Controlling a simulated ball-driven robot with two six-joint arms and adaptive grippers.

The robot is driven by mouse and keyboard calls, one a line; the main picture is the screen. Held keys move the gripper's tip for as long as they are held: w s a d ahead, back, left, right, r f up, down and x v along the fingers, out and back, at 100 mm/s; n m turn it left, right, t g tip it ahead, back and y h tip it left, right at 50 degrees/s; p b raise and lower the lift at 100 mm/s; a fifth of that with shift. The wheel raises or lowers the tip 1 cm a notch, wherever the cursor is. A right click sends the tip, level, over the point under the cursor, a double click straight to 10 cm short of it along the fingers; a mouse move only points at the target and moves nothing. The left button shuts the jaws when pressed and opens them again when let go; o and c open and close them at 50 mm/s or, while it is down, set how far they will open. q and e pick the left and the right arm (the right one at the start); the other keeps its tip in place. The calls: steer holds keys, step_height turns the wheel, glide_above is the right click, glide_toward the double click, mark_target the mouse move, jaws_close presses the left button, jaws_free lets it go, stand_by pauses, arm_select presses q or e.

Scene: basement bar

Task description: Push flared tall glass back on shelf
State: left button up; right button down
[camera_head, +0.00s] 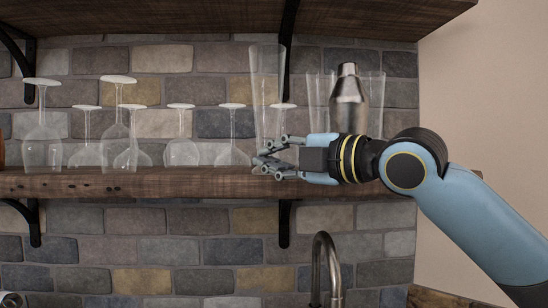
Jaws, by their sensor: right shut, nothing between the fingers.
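The flared tall glass (267,85) is clear and stands upright on the wooden shelf (140,184), right of the middle and near the front edge. My right gripper (262,165) is shut and empty. It lies in front of the lower part of the glass in the picture and partly hides its base. I cannot tell whether the fingers touch the glass. My left gripper is out of view.
Several upside-down stemmed glasses (181,150) stand left along the shelf. A metal shaker (348,100) and other tall glasses (376,100) stand behind my right wrist. A brick wall backs the shelf. An upper shelf (150,18) hangs above, and a faucet (325,265) rises below.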

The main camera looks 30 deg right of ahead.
mark_target(274, 155)
steer(key=w, duration=0.1)
steer(key=w+d, duration=0.1)
steer(key=w, duration=0.1)
steer(key=w+b, duration=0.1)
steer(key=shift+w+d+r, duration=0.1)
steer(key=shift+w+d, duration=0.15)
steer(key=shift+d, duration=0.15)
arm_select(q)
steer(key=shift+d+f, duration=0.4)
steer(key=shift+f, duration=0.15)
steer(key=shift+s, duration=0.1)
arm_select(e)
steer(key=shift+s, duration=0.15)
